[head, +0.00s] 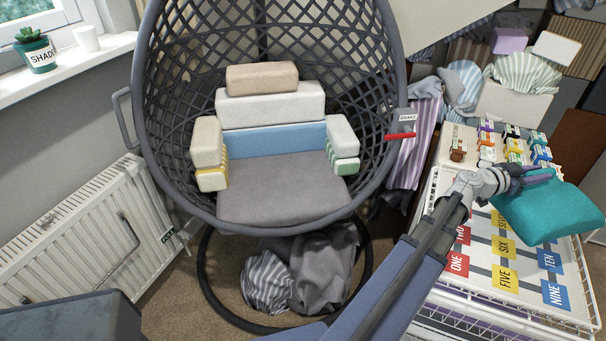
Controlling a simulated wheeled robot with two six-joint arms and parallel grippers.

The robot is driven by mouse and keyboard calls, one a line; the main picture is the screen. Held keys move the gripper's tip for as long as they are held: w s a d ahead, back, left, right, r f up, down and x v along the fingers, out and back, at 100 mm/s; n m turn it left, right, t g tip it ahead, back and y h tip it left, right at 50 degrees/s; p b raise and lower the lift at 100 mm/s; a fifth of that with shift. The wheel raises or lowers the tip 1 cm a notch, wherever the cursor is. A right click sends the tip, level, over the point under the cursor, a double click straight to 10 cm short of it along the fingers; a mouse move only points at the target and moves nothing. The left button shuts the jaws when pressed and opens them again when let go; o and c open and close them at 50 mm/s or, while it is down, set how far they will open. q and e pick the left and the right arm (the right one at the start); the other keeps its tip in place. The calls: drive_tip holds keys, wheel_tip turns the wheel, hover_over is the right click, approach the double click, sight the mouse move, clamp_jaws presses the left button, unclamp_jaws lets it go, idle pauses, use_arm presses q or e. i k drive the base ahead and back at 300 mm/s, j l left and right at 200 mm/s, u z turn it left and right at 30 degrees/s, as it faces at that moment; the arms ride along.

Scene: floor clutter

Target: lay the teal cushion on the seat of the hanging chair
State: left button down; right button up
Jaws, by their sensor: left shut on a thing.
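The teal cushion (552,213) is at the right of the head view, held above a white rack with coloured number cards. My left gripper (528,178) is shut on the cushion's near-left upper edge; the fingers partly cover that edge. The hanging chair (385,120) is a dark grey woven egg shape at the centre, left of my gripper. Its seat (280,190) has a grey pad with a bare middle. My right gripper is not in view.
Beige and white cushions (270,105) line the seat's back and sides, with a blue one behind. A labelled tag with a red part (402,125) sits at the chair's right rim. The number rack (505,285) stands right; a radiator (90,225) stands left.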

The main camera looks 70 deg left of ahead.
sight(282, 179)
drive_tip(key=k, duration=0.65)
drive_tip(key=u, duration=1.3)
drive_tip(key=i+u, duration=0.25)
drive_tip(key=l+u, duration=0.1)
drive_tip(key=u, duration=0.15)
drive_tip(key=i+l, duration=0.35)
drive_tip(key=i, duration=0.2)
